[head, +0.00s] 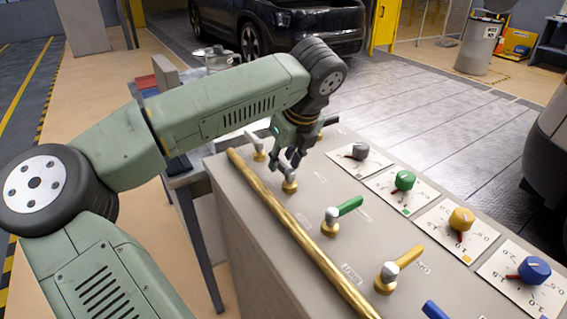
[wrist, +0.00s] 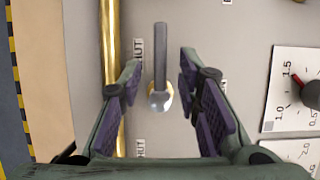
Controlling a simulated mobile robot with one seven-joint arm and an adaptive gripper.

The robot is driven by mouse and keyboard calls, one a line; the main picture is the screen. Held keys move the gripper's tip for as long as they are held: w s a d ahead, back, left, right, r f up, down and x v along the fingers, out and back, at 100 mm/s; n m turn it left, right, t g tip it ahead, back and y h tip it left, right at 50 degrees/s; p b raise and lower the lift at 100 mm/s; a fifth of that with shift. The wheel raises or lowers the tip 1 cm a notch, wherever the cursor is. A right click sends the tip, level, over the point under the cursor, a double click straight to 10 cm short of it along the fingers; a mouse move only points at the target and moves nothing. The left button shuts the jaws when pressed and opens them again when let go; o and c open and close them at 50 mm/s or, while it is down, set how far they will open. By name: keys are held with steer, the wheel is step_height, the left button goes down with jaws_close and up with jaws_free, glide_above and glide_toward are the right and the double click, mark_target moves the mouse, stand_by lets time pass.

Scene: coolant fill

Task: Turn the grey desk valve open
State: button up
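The grey desk valve (wrist: 161,60) shows in the wrist view as a straight dark grey lever on a round brass base. Its lever points up the picture, parallel to the brass rail. My gripper (wrist: 158,85) is open, with one finger on each side of the valve and a visible gap on both sides. In the head view my gripper (head: 290,160) hangs over the valve's brass base (head: 290,187) and hides most of the lever. A "SHUT" label (wrist: 138,50) lies left of the lever.
The brass rail (head: 290,222) runs along the desk edge, left of the valves. Green (head: 349,206) and yellow (head: 409,257) valves stand nearer; a blue handle (head: 434,311) is cut off. The grey-knob dial (head: 359,151) is right of my gripper.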

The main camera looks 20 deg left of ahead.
steer(key=shift+w+a+f, duration=0.15)
steer(key=shift+f, duration=0.25)
steer(key=c, duration=0.7)
jaws_close()
